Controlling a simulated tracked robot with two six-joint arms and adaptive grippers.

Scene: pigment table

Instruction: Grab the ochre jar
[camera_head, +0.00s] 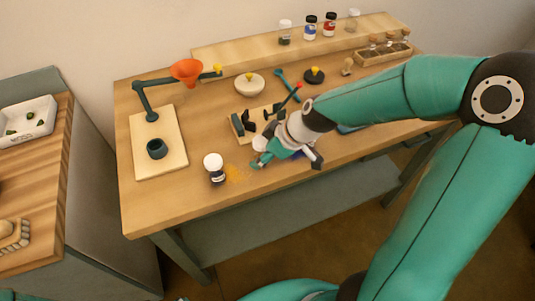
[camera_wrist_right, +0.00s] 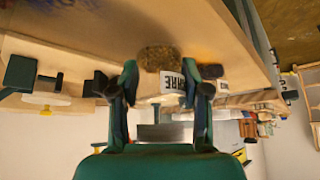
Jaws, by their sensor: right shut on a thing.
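My right gripper (camera_head: 285,152) is low over the front middle of the table. In the wrist view its fingers (camera_wrist_right: 160,84) are shut on a jar (camera_wrist_right: 172,82) with a white label and a brown, grainy end. Only part of the lettering shows, seemingly ending in "RE", so I cannot surely read it as ochre. In the head view the gripper mostly hides this jar; a white round part (camera_head: 259,145) shows beside the fingers. Another jar (camera_head: 214,167), dark with a white lid, stands upright to the left, beside spilled ochre powder (camera_head: 237,174). My left gripper is out of view.
A white bowl (camera_head: 249,85) and a dark-and-wood stand (camera_head: 240,122) are behind the gripper. Several jars line the back shelf (camera_head: 270,52).

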